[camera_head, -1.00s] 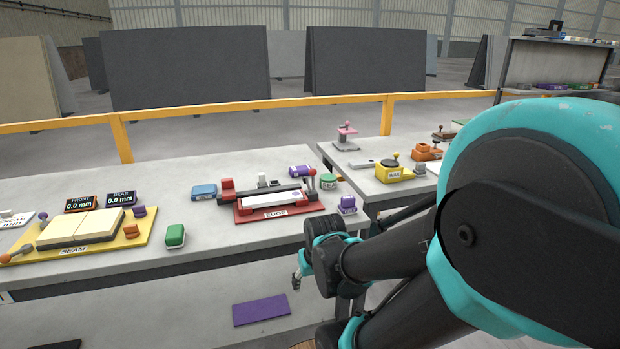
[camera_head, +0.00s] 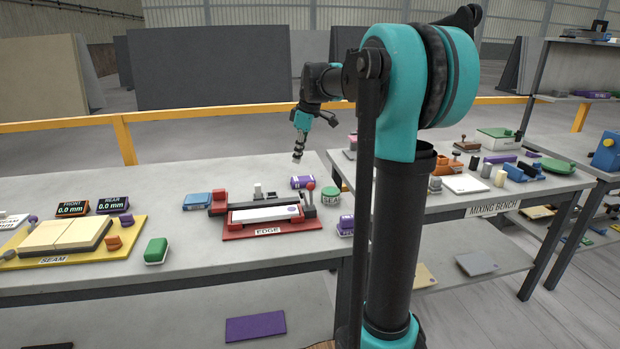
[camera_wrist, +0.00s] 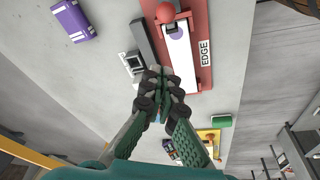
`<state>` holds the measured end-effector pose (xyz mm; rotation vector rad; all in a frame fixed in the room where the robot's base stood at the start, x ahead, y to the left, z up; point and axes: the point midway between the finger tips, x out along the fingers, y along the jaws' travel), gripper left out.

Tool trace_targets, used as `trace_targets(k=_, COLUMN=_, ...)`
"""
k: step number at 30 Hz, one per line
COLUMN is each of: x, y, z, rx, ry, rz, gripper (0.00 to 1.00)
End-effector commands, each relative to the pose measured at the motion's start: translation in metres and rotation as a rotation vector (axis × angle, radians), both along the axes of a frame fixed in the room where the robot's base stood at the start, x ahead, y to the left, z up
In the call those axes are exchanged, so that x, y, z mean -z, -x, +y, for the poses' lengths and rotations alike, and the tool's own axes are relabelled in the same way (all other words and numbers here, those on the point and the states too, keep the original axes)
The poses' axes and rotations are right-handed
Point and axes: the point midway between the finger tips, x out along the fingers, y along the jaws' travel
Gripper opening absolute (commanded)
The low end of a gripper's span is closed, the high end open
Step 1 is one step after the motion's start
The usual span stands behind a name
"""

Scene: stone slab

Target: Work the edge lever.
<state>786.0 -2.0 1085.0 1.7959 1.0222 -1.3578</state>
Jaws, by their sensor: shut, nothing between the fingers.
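The edge lever, with a red ball knob (camera_head: 310,186), stands at the right end of the red EDGE fixture (camera_head: 262,231) on the bench. A white strip with a purple oval mark (camera_head: 265,214) lies in the fixture beside a dark rail. In the wrist view the red knob (camera_wrist: 165,13) shows at the top, beyond my fingertips. My gripper (camera_head: 297,159) is shut and empty, pointing down above the rear of the bench, behind the fixture and apart from the lever. Its closed fingers (camera_wrist: 161,82) hide part of the bench in the wrist view.
A purple box (camera_head: 302,182) and a green round tin (camera_head: 333,196) stand close to the lever. A purple-labelled block (camera_head: 346,228) sits at the bench's right edge. The SEAM fixture (camera_head: 62,249) and a green block (camera_head: 156,251) are to the left. A yellow rail (camera_head: 220,109) runs behind.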

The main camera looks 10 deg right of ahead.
Motion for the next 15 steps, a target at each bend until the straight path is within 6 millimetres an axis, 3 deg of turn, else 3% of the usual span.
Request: trace_targets(k=15, x=0.0014, y=-0.0041, z=0.0015, rx=-0.017, ry=0.000, rz=0.000, gripper=0.00)
